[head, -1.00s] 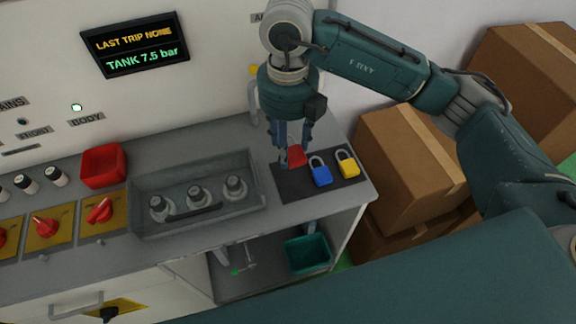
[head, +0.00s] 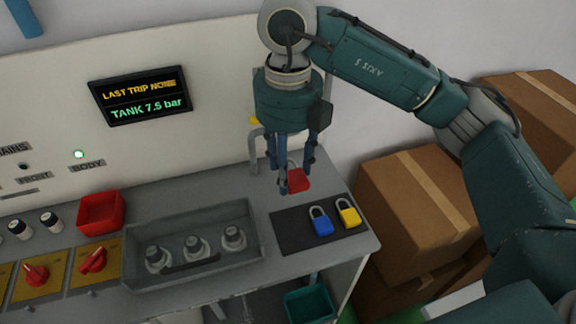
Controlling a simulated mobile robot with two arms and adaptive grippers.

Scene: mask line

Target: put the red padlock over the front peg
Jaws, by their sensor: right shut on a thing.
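The red padlock (head: 298,179) hangs between the fingertips of my right gripper (head: 284,178). The gripper points down and is shut on it, above the back edge of a dark mat (head: 290,238). Its fingers partly cover the padlock, and its shackle is hard to make out. A "FRONT" label (head: 33,178) is on the back panel at left. Red rotary switches (head: 36,275) on yellow plates line the bench at lower left. I cannot tell for certain which small part is the front peg. My left gripper is not in view.
A blue padlock (head: 320,221) and a yellow padlock (head: 347,213) lie on the mat. A grey tray with several knobbed parts (head: 250,268) stands between the mat and the switches. A red bin (head: 102,213) is behind. Cardboard boxes (head: 400,200) stand at right.

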